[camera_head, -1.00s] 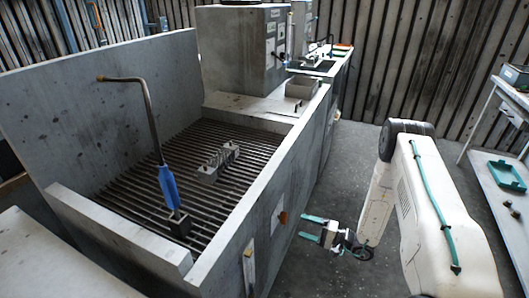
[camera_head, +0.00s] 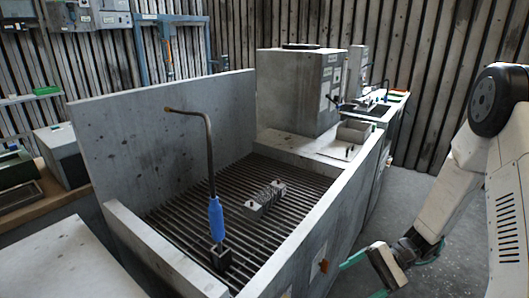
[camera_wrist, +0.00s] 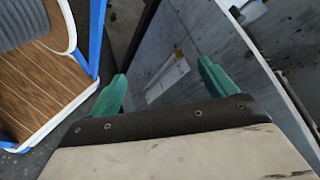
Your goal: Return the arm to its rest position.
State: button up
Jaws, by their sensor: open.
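My gripper (camera_head: 360,277) is low at the right in the head view, beside the outer side wall of the grey tank (camera_head: 345,215). Its green fingers are apart, and the wrist view shows an empty gap between them (camera_wrist: 162,75). My white arm comes down to it from the right edge. Beyond the fingers, the wrist view shows a grey panel with a pale label (camera_wrist: 168,80). I cannot tell whether a finger touches the wall.
A metal block (camera_head: 264,199) lies on the tank's grate (camera_head: 185,210), near an upright blue-handled bent pipe (camera_head: 215,215). A grey cabinet (camera_head: 295,90) stands behind. A wood-topped item with blue edging (camera_wrist: 45,85) shows left in the wrist view. Grey floor (camera_head: 425,195) is open right of the tank.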

jog(key=s+d+r+n+t+h, duration=0.1)
jog(key=s+r+n+t+h, duration=0.2)
jog(key=s+r+h, duration=0.3)
jog(key=s+d+r+n+t+h, duration=0.1)
jog(key=s+r+n+t+h, duration=0.1)
jog(key=s+r+h, duration=0.5)
jog(key=shift+s+r+n+t, duration=0.2)
jog(key=shift+s+r, duration=1.3)
jog(key=shift+r, duration=2)
jog(key=shift+s+r+n+t, duration=0.2)
jog(key=shift+s+r, duration=1.3)
jog(key=shift+r, duration=1.95)
